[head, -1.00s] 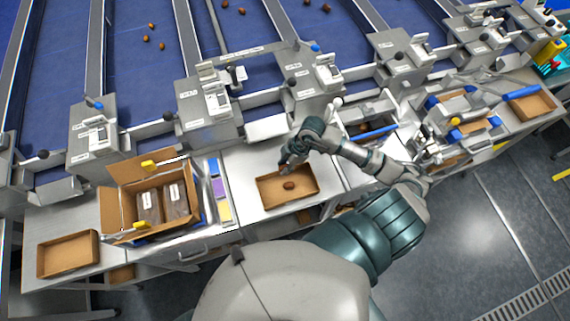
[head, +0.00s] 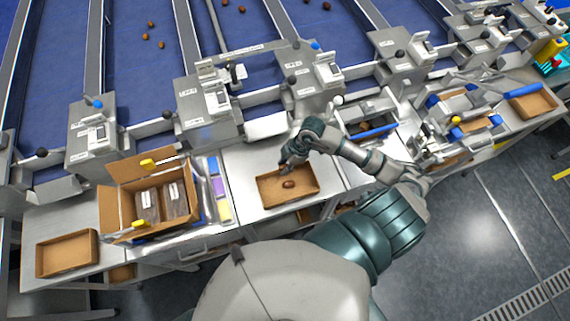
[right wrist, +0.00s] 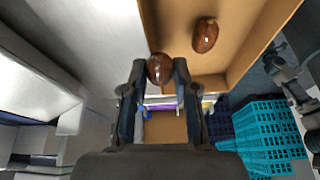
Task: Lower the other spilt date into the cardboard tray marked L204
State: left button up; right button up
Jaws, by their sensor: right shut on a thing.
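A cardboard tray (head: 264,193) stands on the metal worktop in the middle of the head view. Its marking cannot be read. One brown date (head: 289,184) lies on its floor, and it also shows in the right wrist view (right wrist: 205,34). My right gripper (head: 284,168) is at the tray's back left edge. In the right wrist view, my right gripper (right wrist: 159,70) is shut on a second glossy brown date (right wrist: 160,66), held between the fingertips by the tray's edge. The head view hides this held date. My left gripper is out of view.
An open carton (head: 114,212) with dark packs stands to the left. An empty cardboard tray (head: 67,272) lies at the far left, another (head: 551,101) at the far right. Metal machine heads (head: 210,104) line the back, beside blue belts. Bare worktop (head: 243,165) lies left of the middle tray.

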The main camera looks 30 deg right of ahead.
jog(key=shift+f, duration=0.25)
jog(key=o, duration=0.8)
jog(key=v, duration=1.2)
